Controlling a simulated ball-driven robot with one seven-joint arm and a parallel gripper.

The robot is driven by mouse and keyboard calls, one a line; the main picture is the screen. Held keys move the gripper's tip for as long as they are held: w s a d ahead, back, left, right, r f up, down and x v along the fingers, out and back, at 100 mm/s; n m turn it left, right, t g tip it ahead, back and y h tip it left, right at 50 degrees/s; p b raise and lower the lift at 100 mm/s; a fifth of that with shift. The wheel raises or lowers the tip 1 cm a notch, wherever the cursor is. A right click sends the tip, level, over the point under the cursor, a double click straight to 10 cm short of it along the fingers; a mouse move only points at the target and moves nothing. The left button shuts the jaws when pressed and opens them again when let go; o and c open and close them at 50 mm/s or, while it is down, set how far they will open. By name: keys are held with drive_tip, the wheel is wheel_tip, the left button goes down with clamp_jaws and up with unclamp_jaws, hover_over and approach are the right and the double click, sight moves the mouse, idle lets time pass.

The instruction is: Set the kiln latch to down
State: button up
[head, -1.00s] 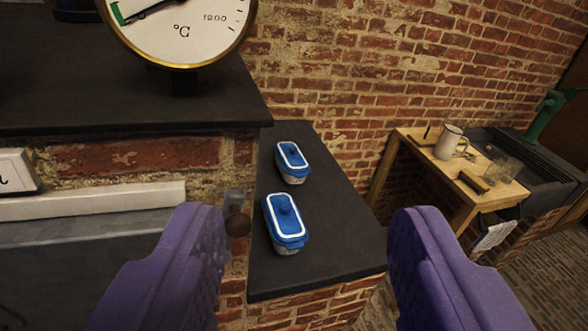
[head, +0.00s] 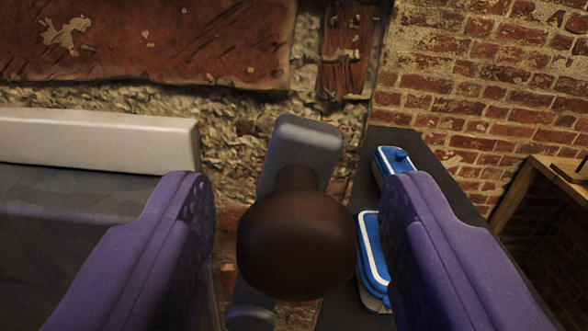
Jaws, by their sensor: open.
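The kiln latch shows in the head view as a grey metal bar (head: 303,138) on the brick front, with a round dark brown knob (head: 296,245) sticking out toward me. The bar runs from upper right to lower left behind the knob, slightly tilted. My gripper (head: 292,200) is open, with one purple finger on each side of the knob. A gap shows between the left finger and the knob, and a smaller one on the right. I cannot tell how deep the knob sits between the fingers. The knob hides the middle of the bar.
Two blue lidded dishes (head: 372,245) (head: 394,160) stand on a dark ledge (head: 440,187) to the right, partly behind the right finger. A pale horizontal bar (head: 95,140) and a dark grey panel (head: 70,215) lie to the left. A brick wall (head: 490,90) rises behind.

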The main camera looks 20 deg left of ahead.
drive_tip(key=shift+w, duration=0.1)
clamp_jaws()
drive_tip(key=shift+a, duration=0.1)
idle(0.3)
